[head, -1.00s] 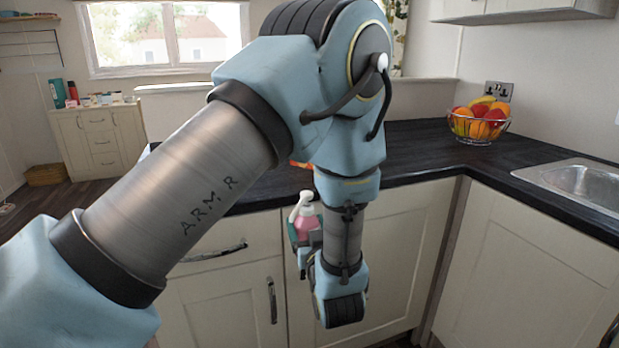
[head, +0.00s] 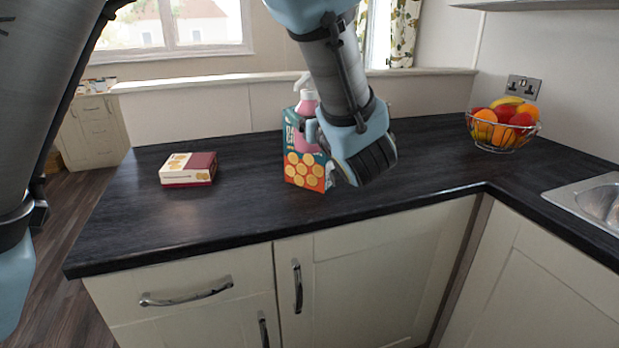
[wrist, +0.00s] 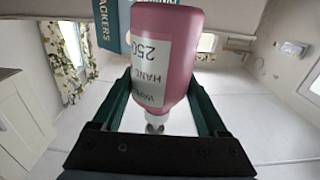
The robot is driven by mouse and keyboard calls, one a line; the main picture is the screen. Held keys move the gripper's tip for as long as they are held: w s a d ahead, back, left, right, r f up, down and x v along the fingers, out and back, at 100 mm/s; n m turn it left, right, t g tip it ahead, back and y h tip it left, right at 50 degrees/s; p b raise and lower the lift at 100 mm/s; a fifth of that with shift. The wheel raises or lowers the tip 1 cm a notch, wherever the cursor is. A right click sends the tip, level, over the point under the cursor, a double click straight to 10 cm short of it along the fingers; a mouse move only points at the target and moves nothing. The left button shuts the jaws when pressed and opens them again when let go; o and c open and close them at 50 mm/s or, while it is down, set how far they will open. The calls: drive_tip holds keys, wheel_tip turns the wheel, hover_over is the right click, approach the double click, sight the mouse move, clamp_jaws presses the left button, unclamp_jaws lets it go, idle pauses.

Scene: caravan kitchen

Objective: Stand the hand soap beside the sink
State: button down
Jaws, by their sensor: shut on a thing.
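The hand soap is a pink bottle (head: 307,98) with a white pump top, upright in the head view. My gripper (head: 312,132) is shut on it and holds it over the dark worktop, overlapping a cracker box in the picture. In the wrist view the pink bottle (wrist: 168,50) with its white label appears upside down between the two dark green fingers of my gripper (wrist: 162,98). The bottle's base is not clearly visible in the head view. The metal sink (head: 590,198) is at the right edge, only partly in view, well to the right of the bottle.
The cracker box (head: 304,172) stands upright on the worktop (head: 235,215), close to the bottle. A low cream and maroon box (head: 188,169) lies to the left. A wire fruit basket (head: 502,128) stands near the back right corner. The worktop left of the sink looks clear.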

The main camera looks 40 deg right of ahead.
wheel_tip(320, 180, down, 14)
drive_tip(key=shift+r+p, duration=0.25)
drive_tip(key=shift+p, duration=0.65)
drive_tip(key=shift+f, duration=0.1)
drive_tip(key=shift+f, duration=0.15)
drive_tip(key=shift+c, duration=1.2)
unclamp_jaws()
drive_tip(key=shift+o, duration=0.2)
drive_tip(key=shift+r, duration=0.2)
